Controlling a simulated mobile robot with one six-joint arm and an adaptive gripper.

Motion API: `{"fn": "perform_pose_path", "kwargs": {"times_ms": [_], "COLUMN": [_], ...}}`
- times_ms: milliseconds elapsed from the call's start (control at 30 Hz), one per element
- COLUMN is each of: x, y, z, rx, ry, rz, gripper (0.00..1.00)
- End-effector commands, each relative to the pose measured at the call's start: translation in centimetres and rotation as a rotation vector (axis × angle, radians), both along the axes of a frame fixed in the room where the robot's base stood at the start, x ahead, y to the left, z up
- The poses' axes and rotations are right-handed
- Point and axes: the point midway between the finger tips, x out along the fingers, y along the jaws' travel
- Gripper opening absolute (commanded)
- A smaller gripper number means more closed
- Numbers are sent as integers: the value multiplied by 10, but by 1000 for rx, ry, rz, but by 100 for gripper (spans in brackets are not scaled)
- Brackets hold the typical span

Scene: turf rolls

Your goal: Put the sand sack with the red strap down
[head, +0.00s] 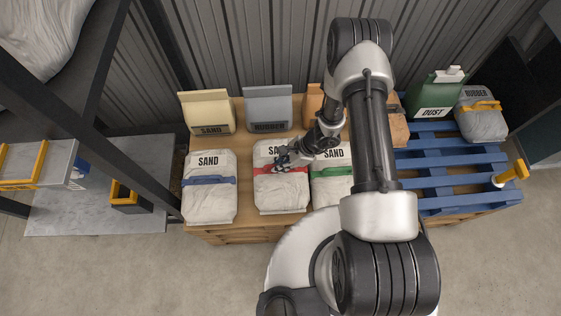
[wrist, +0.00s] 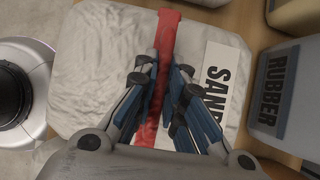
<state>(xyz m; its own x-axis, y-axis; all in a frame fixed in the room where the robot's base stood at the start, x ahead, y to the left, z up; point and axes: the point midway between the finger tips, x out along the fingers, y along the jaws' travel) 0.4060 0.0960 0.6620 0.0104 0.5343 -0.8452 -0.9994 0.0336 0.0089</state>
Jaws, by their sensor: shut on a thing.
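The sand sack with the red strap (head: 281,194) is white and lies in the front row on a wooden surface, between two other sand sacks. Its red strap (head: 265,171) runs across it. My gripper (head: 284,160) is over the sack at the strap. In the wrist view, the same sack (wrist: 95,50) fills much of the picture, with its SAND label to the right of the strap (wrist: 166,45). My gripper (wrist: 162,85) is shut on the strap, its blue-padded fingers on both sides of it. I cannot tell whether the sack's underside touches the wood.
A blue-strapped sand sack (head: 209,203) is at left and a green-strapped one (head: 332,186) at right. Behind stand a beige sand bag (head: 207,112) and a grey rubber bag (head: 268,108). A blue pallet (head: 445,185) is at right; a dark post (head: 100,150) rises at left.

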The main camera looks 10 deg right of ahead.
Motion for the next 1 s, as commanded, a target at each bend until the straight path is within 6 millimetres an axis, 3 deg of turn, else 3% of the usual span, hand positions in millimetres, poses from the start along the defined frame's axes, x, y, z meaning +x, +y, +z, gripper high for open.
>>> {"fn": "perform_pose_path", "kwargs": {"times_ms": [133, 467, 500, 800, 1000], "x": [2, 2, 0, 0, 0], "y": [1, 1, 0, 0, 0], "z": [-10, -11, -13, -13, -13], "rx": [6, 6, 0, 0, 0], "ry": [-5, -5, -1, -1, -1], "rz": [-1, -1, -1, -1, -1], "gripper": [0, 0, 11, 30, 30]}}
